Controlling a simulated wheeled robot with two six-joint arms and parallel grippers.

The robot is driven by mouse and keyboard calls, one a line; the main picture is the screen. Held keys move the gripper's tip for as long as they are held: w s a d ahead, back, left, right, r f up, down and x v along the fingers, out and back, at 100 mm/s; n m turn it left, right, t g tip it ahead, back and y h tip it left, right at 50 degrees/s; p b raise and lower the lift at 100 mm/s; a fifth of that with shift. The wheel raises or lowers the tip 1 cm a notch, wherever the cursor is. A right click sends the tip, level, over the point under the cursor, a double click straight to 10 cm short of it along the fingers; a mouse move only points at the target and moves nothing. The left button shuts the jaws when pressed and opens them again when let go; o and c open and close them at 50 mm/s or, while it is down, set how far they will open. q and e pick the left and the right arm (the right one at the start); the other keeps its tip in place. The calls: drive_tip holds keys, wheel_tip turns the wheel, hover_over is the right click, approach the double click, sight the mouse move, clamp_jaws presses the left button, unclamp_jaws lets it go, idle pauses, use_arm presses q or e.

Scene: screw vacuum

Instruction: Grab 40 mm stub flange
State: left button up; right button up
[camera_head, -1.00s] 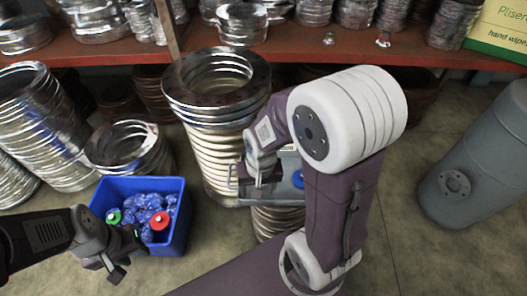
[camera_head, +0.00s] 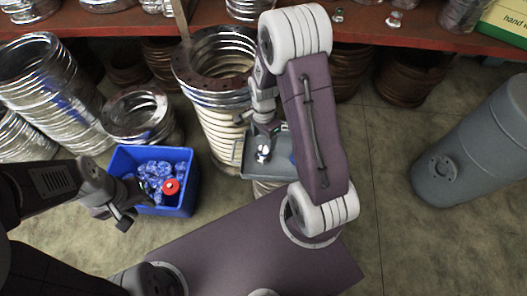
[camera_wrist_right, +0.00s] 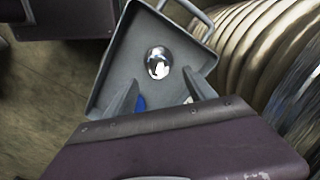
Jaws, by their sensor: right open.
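A small shiny metal piece, which looks like the stub flange (camera_head: 263,153), lies in a grey tray (camera_head: 255,171). In the right wrist view the flange (camera_wrist_right: 158,63) shows as a bright rounded shape on the floor of the tray (camera_wrist_right: 120,70). Its size cannot be read. My right gripper (camera_wrist_right: 160,88) is open and empty, with its two fingers apart, pointing toward the flange, which appears between and beyond their tips. In the head view my right gripper (camera_head: 264,128) is just behind the flange. My left gripper (camera_head: 130,205) is open and empty, near a blue bin (camera_head: 178,210).
The blue bin holds blue wrapped items and a red-capped item (camera_head: 170,186). A ribbed hose stack (camera_head: 222,130) stands close behind the tray. A red shelf (camera_head: 380,35) crosses the back. A grey cylinder (camera_head: 475,150) stands at right, with clear floor before it.

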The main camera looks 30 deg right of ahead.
sight(263, 149)
wheel_tip(263, 149, down, 3)
drive_tip(key=shift+r+b, duration=0.15)
drive_tip(key=shift+b, duration=0.2)
drive_tip(key=f+b, duration=0.1)
drive_tip(key=f, duration=0.1)
drive_tip(key=f+b, duration=0.2)
drive_tip(key=f, duration=0.1)
drive_tip(key=shift+s+a, duration=0.1)
drive_tip(key=shift+s, duration=0.1)
use_arm(q)
wheel_tip(263, 149, down, 4)
drive_tip(key=shift+f, duration=0.2)
use_arm(e)
drive_tip(key=shift+r, duration=0.1)
clamp_jaws()
